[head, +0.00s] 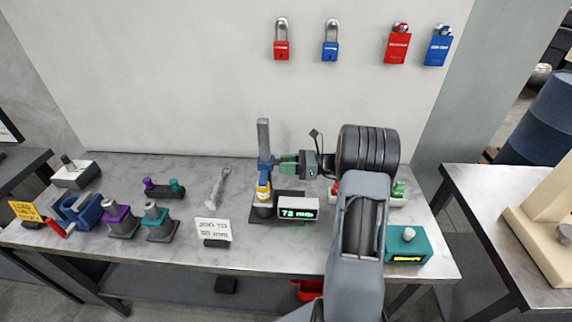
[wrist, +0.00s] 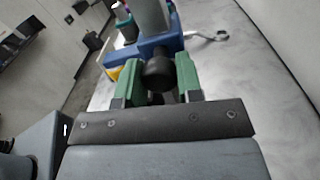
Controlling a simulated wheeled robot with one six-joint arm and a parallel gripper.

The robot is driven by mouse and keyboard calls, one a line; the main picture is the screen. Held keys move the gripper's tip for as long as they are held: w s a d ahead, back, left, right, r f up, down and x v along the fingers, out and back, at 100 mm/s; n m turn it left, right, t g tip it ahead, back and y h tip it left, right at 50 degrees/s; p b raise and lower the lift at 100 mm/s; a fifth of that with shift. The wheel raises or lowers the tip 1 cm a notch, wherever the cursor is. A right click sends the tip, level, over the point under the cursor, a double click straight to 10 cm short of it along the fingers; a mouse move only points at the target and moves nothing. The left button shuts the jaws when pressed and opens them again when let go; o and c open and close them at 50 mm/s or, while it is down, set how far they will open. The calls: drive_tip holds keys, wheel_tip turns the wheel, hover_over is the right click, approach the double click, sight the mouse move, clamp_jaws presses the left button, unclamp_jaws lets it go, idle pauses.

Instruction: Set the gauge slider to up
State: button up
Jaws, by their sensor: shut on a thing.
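The height gauge has a grey upright column (head: 263,135) with a blue slider (head: 265,168) around it, well below the column's top. The slider also shows in the wrist view (wrist: 145,48), with a round black knob (wrist: 157,73) facing me. My gripper (head: 288,164) has green fingers and reaches in from the right, beside the column. In the wrist view my gripper (wrist: 157,84) is shut on the black knob, one finger on each side. The gauge's display (head: 298,210) shows green characters, seemingly a number in the seventies. The knob is mostly hidden in the head view.
A yellow-and-white bottle-like part (head: 264,192) stands below the slider. A sign (head: 213,230) stands in front left, and a wrench (head: 218,187) lies left. A teal box (head: 404,244) sits right of my arm. Padlocks hang on the wall behind; bare bench lies between the wrench and the gauge.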

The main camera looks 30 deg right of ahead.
clamp_jaws()
wheel_tip(320, 180, up, 11)
drive_tip(key=p, duration=0.8)
drive_tip(key=shift+f, duration=0.2)
drive_tip(key=shift+w+f, duration=0.1)
drive_tip(key=o, duration=0.6)
unclamp_jaws()
drive_tip(key=o, duration=0.4)
drive_tip(key=b+v, duration=0.3)
drive_tip(key=v, duration=1.1)
